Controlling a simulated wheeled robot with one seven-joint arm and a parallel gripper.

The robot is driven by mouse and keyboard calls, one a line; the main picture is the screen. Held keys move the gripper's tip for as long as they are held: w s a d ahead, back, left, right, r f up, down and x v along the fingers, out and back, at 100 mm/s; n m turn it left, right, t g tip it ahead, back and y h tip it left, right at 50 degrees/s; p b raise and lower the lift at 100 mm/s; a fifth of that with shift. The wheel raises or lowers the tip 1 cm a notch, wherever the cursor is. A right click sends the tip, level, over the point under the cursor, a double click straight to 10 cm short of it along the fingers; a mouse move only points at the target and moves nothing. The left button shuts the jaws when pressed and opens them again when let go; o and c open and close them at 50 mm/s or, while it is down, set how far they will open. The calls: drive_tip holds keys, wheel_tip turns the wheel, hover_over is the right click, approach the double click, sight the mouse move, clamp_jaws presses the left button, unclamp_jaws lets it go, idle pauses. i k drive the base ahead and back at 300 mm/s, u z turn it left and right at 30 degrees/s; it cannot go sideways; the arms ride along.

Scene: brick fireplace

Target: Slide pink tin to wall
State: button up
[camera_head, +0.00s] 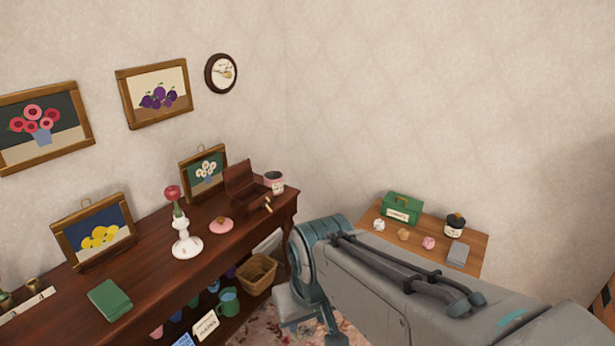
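A small pink tin with a pale band and a dark top (274,183) stands upright at the far right end of the dark wooden sideboard (140,270), beside an open wooden box (247,190). A gap to the wall behind the tin is too small to judge. A low round pink item (221,225) lies on the same top, left of the box; I cannot tell exactly what it is. My arm comes in from the lower right and bends down in front of the sideboard's right end. My gripper's fingers do not show.
A wicker basket (257,272) sits below. A small side table (477,241) with several items stands right, behind my arm.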

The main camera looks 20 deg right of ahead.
sight(274, 183)
drive_tip(key=z, duration=0.7)
drive_tip(key=i, duration=1)
drive_tip(key=u, duration=0.35)
drive_tip(key=i, duration=1)
drive_tip(key=u, duration=0.8)
